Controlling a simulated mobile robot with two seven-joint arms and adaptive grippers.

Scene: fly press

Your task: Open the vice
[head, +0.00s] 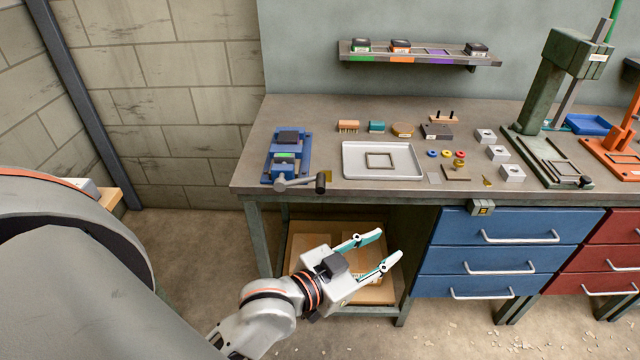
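The blue vice (287,155) stands at the left end of the workbench, near its front edge. Its grey crank handle (300,184) with a dark knob (321,183) points right at the bench's front edge. Something green shows between the vice's jaws; I cannot tell how wide the jaws stand. My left gripper (382,249) is open and empty, in front of the bench and below its top, to the lower right of the vice. It touches nothing that I can see. My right gripper is not in view.
A white tray (409,171) with a square frame lies right of the vice, with small blocks and rings beyond. A green press (550,85) stands further right. Blue drawers (448,258) are under the bench. A wall shelf (370,57) hangs above.

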